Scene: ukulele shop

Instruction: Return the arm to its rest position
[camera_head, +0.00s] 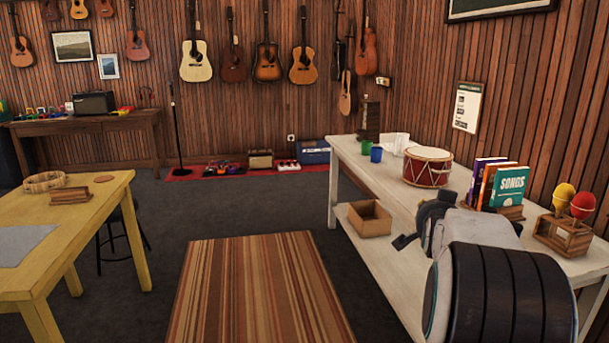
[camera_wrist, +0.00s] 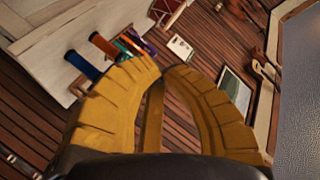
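My arm (camera_head: 500,290) is in the lower right of the head view, in front of the white table, and hides part of its top. My gripper (camera_wrist: 165,68) shows in the wrist view with two curved yellow fingers. Their tips come together at the top, and I see nothing held between them. In the head view the fingers cannot be made out clearly. The wrist view is tilted and looks past the fingers at the wooden wall and a pale surface.
The white table (camera_head: 353,152) on the right holds a red drum (camera_head: 427,167), books (camera_head: 507,186), maracas in a wooden stand (camera_head: 563,235) and cups. An open box (camera_head: 369,218) sits on its lower shelf. A yellow table (camera_head: 92,225) stands left. The striped rug (camera_head: 255,285) between is clear.

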